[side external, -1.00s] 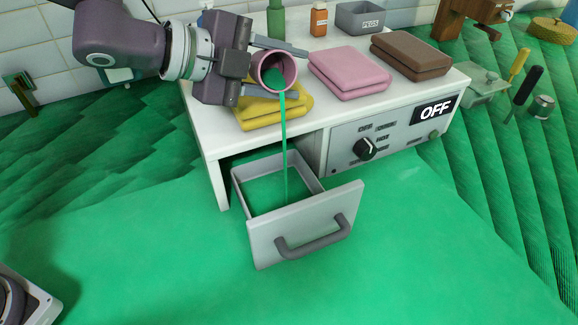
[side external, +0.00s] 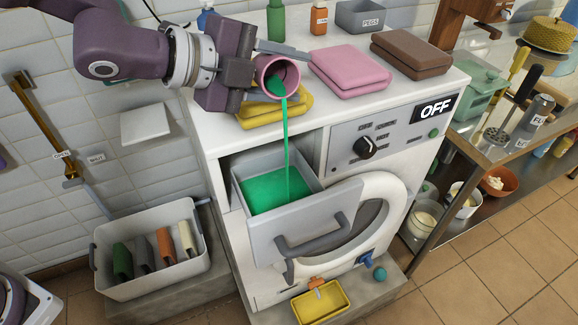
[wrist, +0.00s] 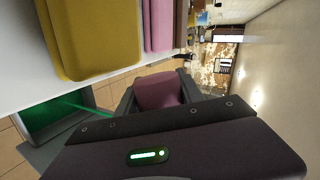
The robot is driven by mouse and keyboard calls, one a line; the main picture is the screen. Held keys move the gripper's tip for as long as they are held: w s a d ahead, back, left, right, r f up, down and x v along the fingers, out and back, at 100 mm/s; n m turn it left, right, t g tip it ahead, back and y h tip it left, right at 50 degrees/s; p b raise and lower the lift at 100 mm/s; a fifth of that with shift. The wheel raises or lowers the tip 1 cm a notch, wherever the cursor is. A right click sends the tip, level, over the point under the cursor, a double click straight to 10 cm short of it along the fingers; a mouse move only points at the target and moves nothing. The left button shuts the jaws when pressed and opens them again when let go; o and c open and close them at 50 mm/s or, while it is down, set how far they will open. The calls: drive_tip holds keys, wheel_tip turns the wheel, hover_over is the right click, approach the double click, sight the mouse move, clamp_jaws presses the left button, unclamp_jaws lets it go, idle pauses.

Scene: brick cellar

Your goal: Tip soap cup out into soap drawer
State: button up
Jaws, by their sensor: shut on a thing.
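The pink soap cup (side external: 288,71) is tipped on its side, mouth toward the camera, above the washing machine's front edge. My gripper (side external: 282,74) is shut on it, one finger on each side. Green soap runs from its mouth in a thin stream (side external: 287,135) into the open soap drawer (side external: 330,212). A pool of green soap (side external: 265,193) covers the drawer's floor. The wrist view shows the cup (wrist: 158,90) between the fingers, with the stream (wrist: 85,107) and part of the drawer at left.
Folded yellow (side external: 262,112), pink (side external: 348,70) and brown cloths (side external: 412,53) lie on the machine top (side external: 225,128), the yellow one close below my gripper. A grey pegs box (side external: 360,17) and bottles stand behind. A bin (side external: 150,280) sits lower left.

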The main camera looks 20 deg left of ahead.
drive_tip(key=shift+s+d+f, duration=0.15)
idle(0.4)
drive_tip(key=shift+r+m+t+y+p, duration=0.3)
drive_tip(key=shift+m+t+y, duration=0.1)
drive_tip(key=shift+m, duration=0.2)
idle(0.4)
